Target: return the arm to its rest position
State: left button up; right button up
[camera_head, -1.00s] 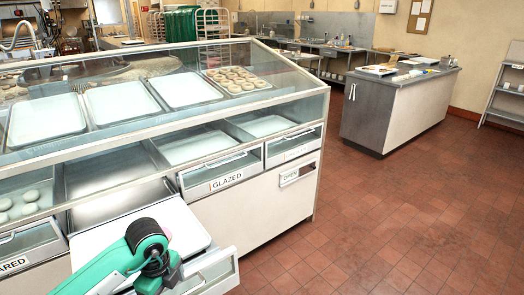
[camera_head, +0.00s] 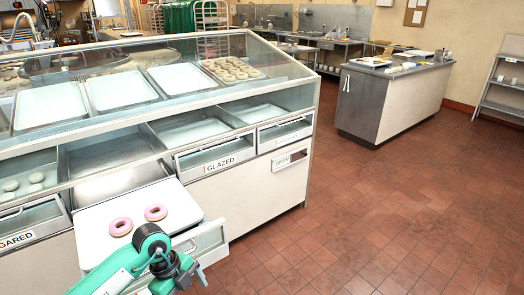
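A teal arm of mine (camera_head: 152,257), coming in from the lower left, is in front of an open display drawer. Its joint is bent down at the bottom edge of the picture. Two pink-glazed donuts (camera_head: 121,226) lie side by side on a white tray (camera_head: 182,207) in the pulled-out drawer.
The glass display case (camera_head: 250,198) fills the left, with a GLAZED drawer (camera_head: 217,162) and a tray of donuts (camera_head: 232,69) inside. A grey counter (camera_head: 392,101) stands behind. The red tiled floor (camera_head: 370,220) at right is clear.

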pick_arm(q)
jog(key=w+d+f+n+t+h, duration=0.45)
jog(key=d+f+h, duration=0.45)
jog(key=f+h, duration=0.25)
jog(key=s+a+f+n+t+y, duration=0.2)
jog(key=a+f+n+t+y, duration=0.25)
jog(key=f, duration=0.55)
jog(key=s+a+f+n+t+y, duration=0.2)
jog(key=a+f+n+t+y, duration=0.25)
jog(key=f, duration=0.55)
jog(key=s+a+f+n+g+y, duration=0.2)
jog(key=s+a+f+n, duration=0.15)
jog(key=s+f, duration=0.5)
jog(key=s+a+f+n+g+y, duration=0.2)
jog(key=s+a+f+g+y, duration=0.15)
jog(key=s+f, duration=0.55)
jog(key=s+f+n+g, duration=0.1)
jog(key=s+f+g, duration=0.1)
jog(key=s, duration=1)
jog(key=s+f+g, duration=0.3)
jog(key=s+f, duration=0.1)
jog(key=s, duration=0.9)
jog(key=shift+f+n+g, duration=0.3)
jog(key=shift+f+n, duration=0.1)
